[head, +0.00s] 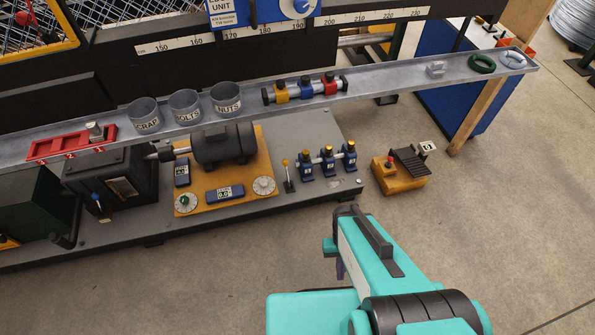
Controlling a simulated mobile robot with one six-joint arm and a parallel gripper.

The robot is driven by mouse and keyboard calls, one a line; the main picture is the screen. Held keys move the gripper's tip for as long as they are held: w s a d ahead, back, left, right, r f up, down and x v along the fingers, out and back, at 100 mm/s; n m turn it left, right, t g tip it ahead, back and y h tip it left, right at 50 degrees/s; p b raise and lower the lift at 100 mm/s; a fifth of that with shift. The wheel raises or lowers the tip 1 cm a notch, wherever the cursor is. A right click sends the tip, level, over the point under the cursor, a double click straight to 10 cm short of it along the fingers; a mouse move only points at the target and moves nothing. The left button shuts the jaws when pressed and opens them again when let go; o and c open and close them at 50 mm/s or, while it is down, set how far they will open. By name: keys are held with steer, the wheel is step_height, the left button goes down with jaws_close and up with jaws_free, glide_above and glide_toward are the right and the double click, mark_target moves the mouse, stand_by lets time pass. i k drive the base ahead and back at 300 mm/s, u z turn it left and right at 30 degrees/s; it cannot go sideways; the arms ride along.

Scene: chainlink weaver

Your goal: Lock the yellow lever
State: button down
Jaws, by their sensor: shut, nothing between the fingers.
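A short upright lever with a yellow-orange knob (285,163) stands on the grey machine base, just left of a row of blue fixtures. Whether it is locked cannot be told. My gripper (340,268) shows only in part beside my teal arm, in front of the machine base's right end. It is shut and empty, well apart from the lever, to its lower right.
A grey shelf (400,88) runs above the base with cups and yellow, blue and red clamps (305,88). Blue fixtures (328,160) stand right of the lever. A yellow box (400,183) sits on the floor. The front floor (170,285) is clear.

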mark_target(285, 162)
steer(key=z, duration=0.2)
steer(key=k, duration=0.65)
steer(key=u, duration=1.25)
steer(key=i, duration=1.35)
